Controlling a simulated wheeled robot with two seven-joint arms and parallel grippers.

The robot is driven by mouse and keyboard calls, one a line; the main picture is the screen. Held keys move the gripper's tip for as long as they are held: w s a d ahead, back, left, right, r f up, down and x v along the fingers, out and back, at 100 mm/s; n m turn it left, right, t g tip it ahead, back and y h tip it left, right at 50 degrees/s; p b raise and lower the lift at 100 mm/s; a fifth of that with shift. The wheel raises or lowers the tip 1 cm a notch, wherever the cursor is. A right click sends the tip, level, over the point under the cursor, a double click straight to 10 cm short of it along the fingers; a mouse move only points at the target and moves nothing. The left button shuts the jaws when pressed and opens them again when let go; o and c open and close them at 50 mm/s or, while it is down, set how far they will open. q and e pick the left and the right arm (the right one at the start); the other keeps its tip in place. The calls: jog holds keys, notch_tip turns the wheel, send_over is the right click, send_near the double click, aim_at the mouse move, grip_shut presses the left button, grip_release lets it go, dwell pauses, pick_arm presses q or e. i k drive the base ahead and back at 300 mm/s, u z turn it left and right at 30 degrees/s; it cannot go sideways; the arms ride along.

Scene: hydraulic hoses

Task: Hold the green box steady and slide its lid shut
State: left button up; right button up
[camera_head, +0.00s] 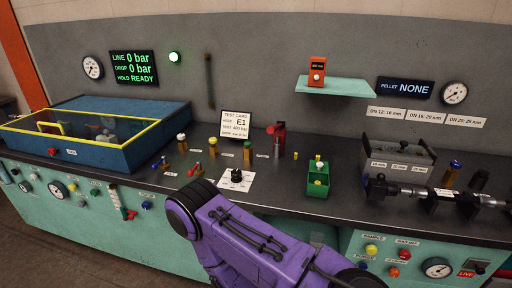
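A small green box (318,189) stands on the dark bench top, right of the middle. A small yellow item shows at its front, and another yellow piece shows at its top. I cannot make out the lid clearly or tell how far it is open. A purple arm of mine crosses the lower middle of the view, in front of the bench and apart from the box. Neither of my grippers shows, and no gripper is seen touching the box.
A blue case with a yellow-edged clear cover (80,125) is at left. Several small fittings and a test card (236,124) stand behind a white plate (236,181). A grey labelled box (398,158) and a dark clamp assembly (425,193) stand at right.

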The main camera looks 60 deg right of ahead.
aim_at(315, 166)
jog(key=u, duration=0.65)
jog(key=k, duration=0.9)
jog(key=z, duration=0.95)
